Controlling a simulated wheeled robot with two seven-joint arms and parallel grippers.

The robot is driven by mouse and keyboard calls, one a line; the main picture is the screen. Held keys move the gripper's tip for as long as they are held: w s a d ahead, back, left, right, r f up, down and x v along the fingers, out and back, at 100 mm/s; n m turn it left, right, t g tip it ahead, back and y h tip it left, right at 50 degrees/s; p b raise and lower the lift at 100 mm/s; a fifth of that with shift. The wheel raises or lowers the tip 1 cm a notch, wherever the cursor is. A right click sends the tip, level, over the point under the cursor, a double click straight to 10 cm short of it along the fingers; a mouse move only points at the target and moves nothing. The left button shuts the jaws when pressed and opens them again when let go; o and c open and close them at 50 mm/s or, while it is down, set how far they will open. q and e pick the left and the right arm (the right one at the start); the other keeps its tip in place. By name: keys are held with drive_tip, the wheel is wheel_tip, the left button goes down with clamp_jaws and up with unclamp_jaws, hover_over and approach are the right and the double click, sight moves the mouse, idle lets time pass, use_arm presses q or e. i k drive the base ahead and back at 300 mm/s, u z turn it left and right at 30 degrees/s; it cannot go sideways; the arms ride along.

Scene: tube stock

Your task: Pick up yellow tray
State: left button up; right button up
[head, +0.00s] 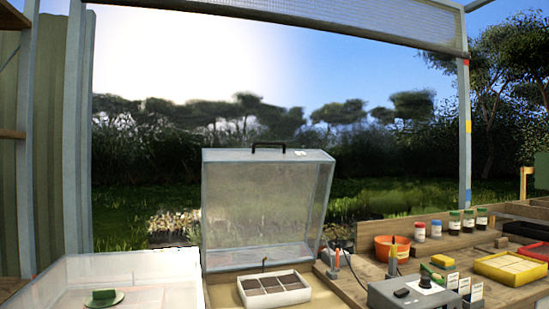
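The yellow tray (478,261) sits on the wooden bench at the right side of the head view. It is a shallow square tray with a bright yellow rim and a pale, divided inside. It lies flat, and nothing covers it. Neither of my grippers shows in this view, so their place relative to the tray cannot be seen.
A grey box (385,295) with a dark knob and small labelled packets stand left of the yellow tray. Jars (454,222) and an orange pot (383,249) are behind. A clear lidded case (262,262) stands mid-left near a white sectioned tray (303,295).

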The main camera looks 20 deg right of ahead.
sight(513, 270)
drive_tip(key=z, duration=5.25)
drive_tip(key=i, duration=0.1)
drive_tip(key=u, duration=1.9)
drive_tip(key=i, duration=2.6)
drive_tip(key=u, duration=0.8)
drive_tip(key=i, duration=1.35)
drive_tip(key=u, duration=1.3)
